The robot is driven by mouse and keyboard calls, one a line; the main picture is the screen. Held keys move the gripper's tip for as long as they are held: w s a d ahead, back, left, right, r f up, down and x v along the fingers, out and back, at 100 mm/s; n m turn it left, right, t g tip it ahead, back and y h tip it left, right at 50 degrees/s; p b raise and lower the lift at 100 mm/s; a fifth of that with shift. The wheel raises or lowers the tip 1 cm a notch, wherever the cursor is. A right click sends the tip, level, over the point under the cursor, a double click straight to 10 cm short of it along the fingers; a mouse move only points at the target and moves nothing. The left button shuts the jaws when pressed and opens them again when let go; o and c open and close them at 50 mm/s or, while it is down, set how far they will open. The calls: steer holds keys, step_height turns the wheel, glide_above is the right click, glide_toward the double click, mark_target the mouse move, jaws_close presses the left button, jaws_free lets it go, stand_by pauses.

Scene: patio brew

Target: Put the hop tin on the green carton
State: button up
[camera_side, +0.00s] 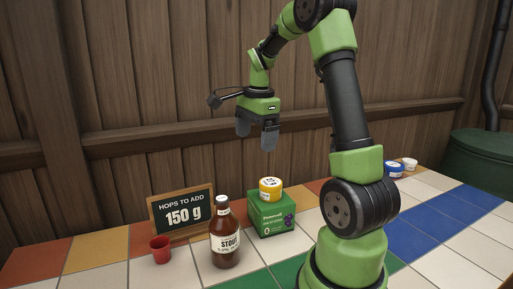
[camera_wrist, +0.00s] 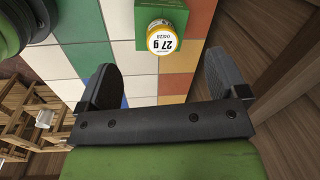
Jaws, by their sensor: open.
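A yellow tin with a white label (camera_side: 270,188) rests on top of the green carton (camera_side: 272,218) in the side view. In the wrist view the tin (camera_wrist: 164,38) shows a label reading 27 g, and the green carton (camera_wrist: 173,14) is beneath it. My gripper (camera_side: 257,138) is open and empty, well above the carton and tin. In the wrist view its two fingers (camera_wrist: 160,85) are spread wide, with nothing between them but the tiled surface below.
A brown stout bottle (camera_side: 224,236) stands left of the carton, with a red cup (camera_side: 160,249) further left. A chalkboard (camera_side: 181,214) reading 150 g stands behind them. A blue-and-white tin (camera_side: 394,169) and a white one (camera_side: 409,163) sit at the far right.

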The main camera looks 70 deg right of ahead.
steer(key=s+a+r+n+t, duration=0.1)
steer(key=a+r+n+t, duration=0.35)
steer(key=a+n, duration=0.8)
steer(key=s+a+n+t+y, duration=0.1)
steer(key=s+a+n+y, duration=0.1)
steer(key=s+a+n, duration=0.5)
steer(key=a+r+n, duration=0.1)
steer(key=a, duration=0.3)
steer(key=shift+a+t+y, duration=0.3)
steer(key=shift+a+t, duration=0.05)
